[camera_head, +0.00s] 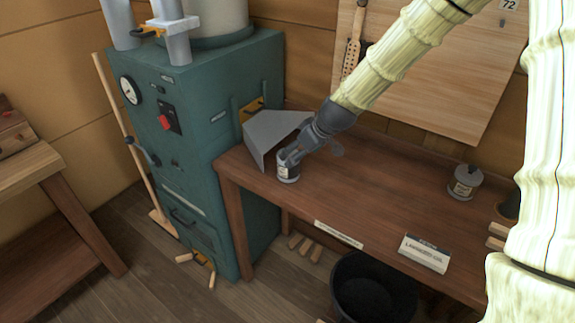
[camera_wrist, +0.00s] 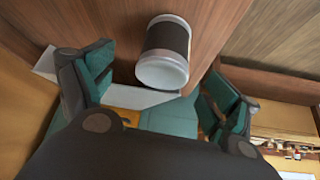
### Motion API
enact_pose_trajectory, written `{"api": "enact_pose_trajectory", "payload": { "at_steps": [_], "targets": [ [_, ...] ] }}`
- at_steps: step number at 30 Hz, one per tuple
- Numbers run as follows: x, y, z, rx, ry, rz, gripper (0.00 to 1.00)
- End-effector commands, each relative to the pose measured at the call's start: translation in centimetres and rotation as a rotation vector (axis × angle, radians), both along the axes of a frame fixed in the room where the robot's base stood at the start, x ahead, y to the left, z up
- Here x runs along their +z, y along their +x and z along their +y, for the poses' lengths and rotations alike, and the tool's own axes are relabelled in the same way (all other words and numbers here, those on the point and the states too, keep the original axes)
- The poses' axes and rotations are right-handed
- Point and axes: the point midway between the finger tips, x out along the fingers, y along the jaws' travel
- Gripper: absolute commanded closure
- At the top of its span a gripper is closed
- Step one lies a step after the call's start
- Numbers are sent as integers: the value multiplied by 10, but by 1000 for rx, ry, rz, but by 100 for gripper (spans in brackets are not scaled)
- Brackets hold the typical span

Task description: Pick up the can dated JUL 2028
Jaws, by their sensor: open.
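Two small cans stand on the wooden bench. One can (camera_head: 287,168) is near the bench's left end, partly hidden by my gripper (camera_head: 290,158). The other can (camera_head: 464,183) has a pale label and stands toward the right side of the bench. In the wrist view a can (camera_wrist: 165,50) with a dark band and pale ends lies ahead, between the lines of my two open fingers (camera_wrist: 152,92). I cannot tell from the wrist view whether the fingers touch it. The dates on both cans are too small to read.
The wooden bench (camera_head: 390,220) carries a white label card (camera_head: 423,253) at its front. A grey metal chute (camera_head: 270,135) and a green machine (camera_head: 225,130) stand close to the left end. A black bucket (camera_head: 370,290) is below. The bench's middle is clear.

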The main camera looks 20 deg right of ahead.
Motion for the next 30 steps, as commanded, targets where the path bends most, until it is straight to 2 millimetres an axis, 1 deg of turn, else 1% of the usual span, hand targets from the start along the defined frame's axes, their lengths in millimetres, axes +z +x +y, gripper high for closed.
{"api": "enact_pose_trajectory", "payload": {
  "at_steps": [6,17,30],
  "targets": [
    [-17,10,6,1,0,1,11],
    [-29,17,13,3,1,2,11],
    [-61,32,26,3,1,1,11]
  ]
}}
